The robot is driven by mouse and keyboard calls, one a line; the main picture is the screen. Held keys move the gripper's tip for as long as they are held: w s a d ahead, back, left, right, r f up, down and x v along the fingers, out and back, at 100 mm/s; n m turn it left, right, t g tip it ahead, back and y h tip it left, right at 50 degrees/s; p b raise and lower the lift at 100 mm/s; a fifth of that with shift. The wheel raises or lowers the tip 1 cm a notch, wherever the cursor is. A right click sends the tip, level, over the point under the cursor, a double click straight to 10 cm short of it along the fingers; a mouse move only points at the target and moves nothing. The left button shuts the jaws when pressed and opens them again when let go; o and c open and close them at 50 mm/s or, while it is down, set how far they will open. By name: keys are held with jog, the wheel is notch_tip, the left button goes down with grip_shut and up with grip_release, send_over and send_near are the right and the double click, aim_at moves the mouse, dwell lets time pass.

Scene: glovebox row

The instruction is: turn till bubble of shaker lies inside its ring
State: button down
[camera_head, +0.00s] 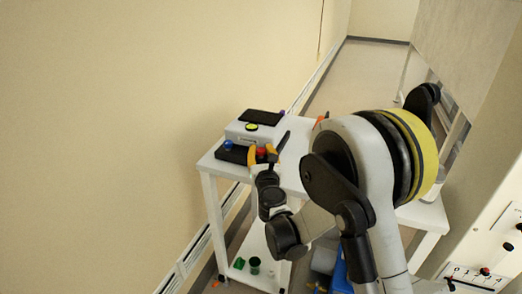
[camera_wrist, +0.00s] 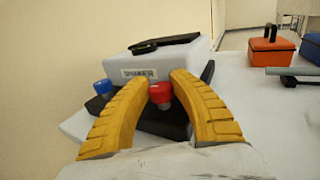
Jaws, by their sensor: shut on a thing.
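The shaker (camera_head: 240,134) is a white box with a black plate on top and a dark base, on a white table; its label reads SHAKER in the wrist view (camera_wrist: 180,68). A round yellow-green level (camera_head: 251,127) sits on its top; the bubble and ring are too small to make out. A blue knob (camera_head: 228,145) is at the left front corner and a red knob (camera_wrist: 160,94) at the right front. My gripper (camera_wrist: 152,78) has its yellow fingers on both sides of the red knob, shut on it.
An orange box (camera_wrist: 271,52) with a black handle stands behind on the right, beside a grey bar (camera_wrist: 291,71). The wall is close on the left. Green items (camera_head: 254,262) and a blue bin (camera_head: 325,259) are low down under the table.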

jog(key=shift+m+h, duration=1.1)
jog(key=shift+h, duration=0.7)
dwell(0.5)
jog(key=c, duration=1.4)
grip_release()
